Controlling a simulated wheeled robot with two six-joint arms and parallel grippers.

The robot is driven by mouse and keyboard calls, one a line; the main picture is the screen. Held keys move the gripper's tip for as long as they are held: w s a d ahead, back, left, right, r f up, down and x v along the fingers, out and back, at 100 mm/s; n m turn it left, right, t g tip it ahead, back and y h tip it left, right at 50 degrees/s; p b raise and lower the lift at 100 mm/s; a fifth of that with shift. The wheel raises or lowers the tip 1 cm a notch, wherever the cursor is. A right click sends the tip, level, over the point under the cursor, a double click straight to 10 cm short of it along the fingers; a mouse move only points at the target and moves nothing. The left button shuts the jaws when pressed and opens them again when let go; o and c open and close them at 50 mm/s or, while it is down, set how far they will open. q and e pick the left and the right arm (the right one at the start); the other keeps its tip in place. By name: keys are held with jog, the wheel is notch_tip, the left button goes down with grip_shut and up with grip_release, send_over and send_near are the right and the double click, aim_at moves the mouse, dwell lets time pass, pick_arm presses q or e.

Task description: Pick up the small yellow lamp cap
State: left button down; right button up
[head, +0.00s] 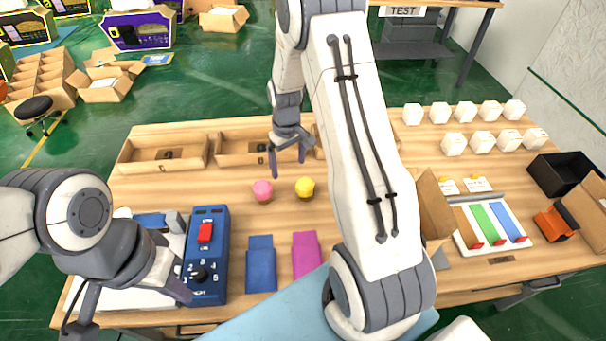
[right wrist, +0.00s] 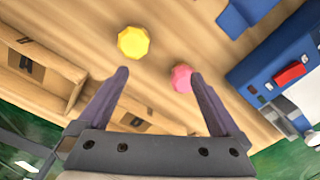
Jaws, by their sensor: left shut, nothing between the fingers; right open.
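The small yellow lamp cap (head: 305,187) sits on the wooden table (head: 240,178), right of a similar pink cap (head: 262,191). My right gripper (head: 288,166) is open and empty, just behind the two caps in the head view. In the right wrist view, the yellow cap (right wrist: 133,42) lies beyond the left fingertip, and the pink cap (right wrist: 182,78) is close to the right fingertip. Neither cap is held by my right gripper (right wrist: 160,76). My left gripper (head: 178,288) is shut and empty beside the blue control box (head: 207,262).
Blue (head: 261,268) and magenta (head: 306,254) pieces lie near the front. Open wooden trays (head: 165,152) line the back edge. White boxes (head: 454,144) stand at the back right. My right arm hides part of the table right of the yellow cap.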

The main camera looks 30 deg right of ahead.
send_near(305, 181)
jog(key=shift+w+a+f+m+p, duration=0.2)
jog(key=shift+a+f+m+p, duration=0.1)
jog(key=shift+a+f+p, duration=0.1)
jog(key=f, duration=0.2)
jog(key=f+p, duration=0.1)
jog(key=f, duration=0.2)
jog(key=shift+d, duration=0.2)
jog(key=f+p, duration=0.1)
jog(key=f, duration=0.1)
jog(key=f+p, duration=0.1)
jog(key=f, duration=0.1)
jog(key=shift+s+d+f+p, duration=0.15)
jog(key=shift+s+f+p, duration=0.05)
jog(key=shift+f+p, duration=0.2)
jog(key=shift+f, duration=0.45)
jog(key=c, duration=1.3)
pick_arm(q)
notch_tip(305, 181, up, 6)
jog(key=shift+f, duration=0.25)
jog(key=shift+f, duration=0.1)
pick_arm(e)
jog(key=shift+r, duration=0.15)
